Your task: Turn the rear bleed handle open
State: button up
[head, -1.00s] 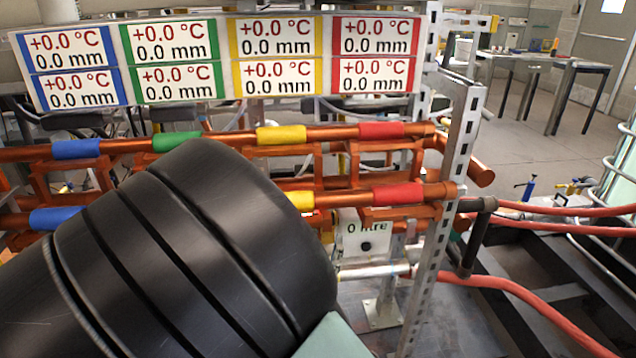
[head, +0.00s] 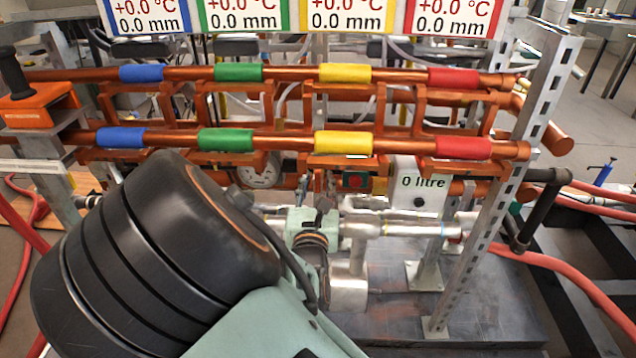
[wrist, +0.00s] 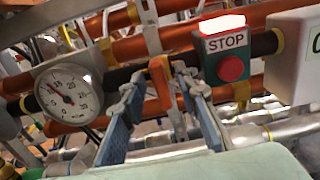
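My gripper (wrist: 158,92) is open in the wrist view, its two blue-padded fingers spread apart. An orange, bent, handle-like piece (wrist: 160,76) shows between and beyond the fingertips, in front of a dark horizontal pipe. I cannot tell whether it is the rear bleed handle or whether the fingers touch it. In the head view my gripper (head: 318,190) points into the rack below the lower copper pipe, left of the 0 litre box (head: 419,188). My dark arm hides part of the rack there, and the fingertips are small and hard to read.
A dial gauge (wrist: 68,93) stands left of my fingers, and a red STOP button (wrist: 231,68) stands close on the right. Copper pipes with coloured bands (head: 345,142) run across above. A slotted metal post (head: 500,180) stands at right. Silver pipes (head: 405,229) lie low.

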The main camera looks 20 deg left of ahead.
jog(key=shift+w+a, duration=0.1)
jog(key=shift+w, duration=0.4)
jog(key=shift+c, duration=0.2)
grip_shut()
